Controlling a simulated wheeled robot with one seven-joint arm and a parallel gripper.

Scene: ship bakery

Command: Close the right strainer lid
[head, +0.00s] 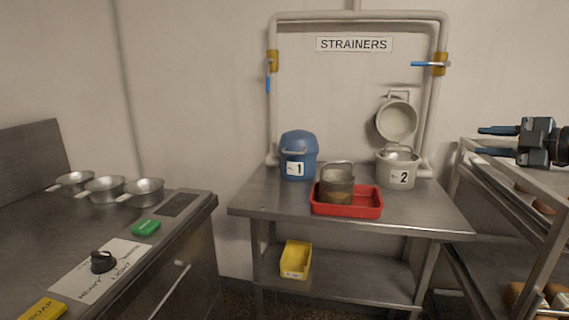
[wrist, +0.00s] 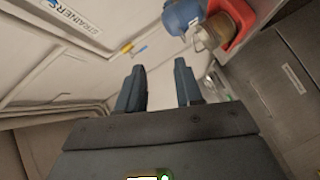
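The right strainer (head: 397,172) is a light grey pot marked 2 on the steel table. Its round lid (head: 396,121) stands open, tipped up behind the pot near the wall, with a bracket-like handle above it. Something rounded shows in the pot's mouth. My gripper (head: 484,140) is at the right of the head view, apart from the strainer and to its right, fingers pointing left. In the wrist view its two fingers (wrist: 159,86) are spread with nothing between them. I cannot make out the right strainer in the wrist view.
A blue strainer (head: 298,158) marked 1, lid down, stands left. A red tray (head: 347,209) with a metal basket (head: 337,187) sits in front. White pipes with valves (head: 429,64) frame the wall. A metal rack (head: 503,165) stands right, below my gripper. A yellow bin (head: 296,259) lies below.

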